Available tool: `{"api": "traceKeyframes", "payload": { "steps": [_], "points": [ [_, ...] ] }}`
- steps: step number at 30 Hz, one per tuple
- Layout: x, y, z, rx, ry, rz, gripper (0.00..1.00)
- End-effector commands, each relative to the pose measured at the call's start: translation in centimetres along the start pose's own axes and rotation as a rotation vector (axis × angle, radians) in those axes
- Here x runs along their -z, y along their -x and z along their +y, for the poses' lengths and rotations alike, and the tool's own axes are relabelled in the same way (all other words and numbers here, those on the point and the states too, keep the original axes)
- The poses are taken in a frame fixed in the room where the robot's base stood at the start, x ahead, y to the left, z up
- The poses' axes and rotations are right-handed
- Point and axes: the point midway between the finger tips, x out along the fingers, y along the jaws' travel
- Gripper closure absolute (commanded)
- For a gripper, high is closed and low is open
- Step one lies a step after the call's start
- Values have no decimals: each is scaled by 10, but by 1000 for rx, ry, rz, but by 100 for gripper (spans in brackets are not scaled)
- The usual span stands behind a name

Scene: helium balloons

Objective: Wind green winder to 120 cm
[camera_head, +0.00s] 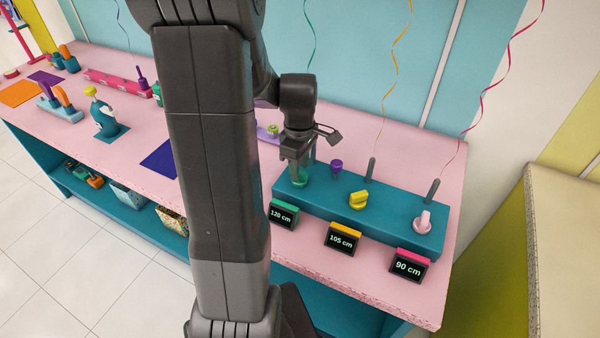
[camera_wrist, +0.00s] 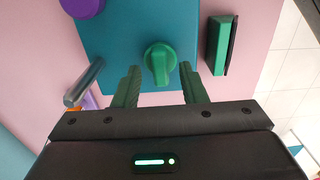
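The green winder (camera_wrist: 160,62) is a round green knob with a raised grip on the teal block (camera_head: 320,207). In the wrist view it sits between the two fingers of my gripper (camera_wrist: 160,85), with a gap on either side. My gripper (camera_head: 298,172) is open, pointing down at the left end of the block. The green display (camera_head: 284,214) in front reads 120 cm. A green ribbon (camera_head: 311,35) hangs above, behind the gripper.
A yellow winder (camera_head: 359,200) with a 105 cm display (camera_head: 343,238) and a pink winder (camera_head: 424,221) with a 90 cm display (camera_head: 408,265) are to the right. Thin metal posts (camera_head: 371,170) rise along the block.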

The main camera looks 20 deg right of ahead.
Motion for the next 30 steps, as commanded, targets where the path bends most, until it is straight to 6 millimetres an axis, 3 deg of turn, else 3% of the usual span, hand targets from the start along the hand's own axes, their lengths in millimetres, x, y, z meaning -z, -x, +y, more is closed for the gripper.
{"api": "traceKeyframes", "payload": {
  "steps": [8, 21, 30],
  "points": [
    [0, 5, 0, 0, -1, 0, 62],
    [0, 68, 0, -1, -1, 0, 62],
    [0, 70, 0, 0, -1, 0, 62]
  ]
}}
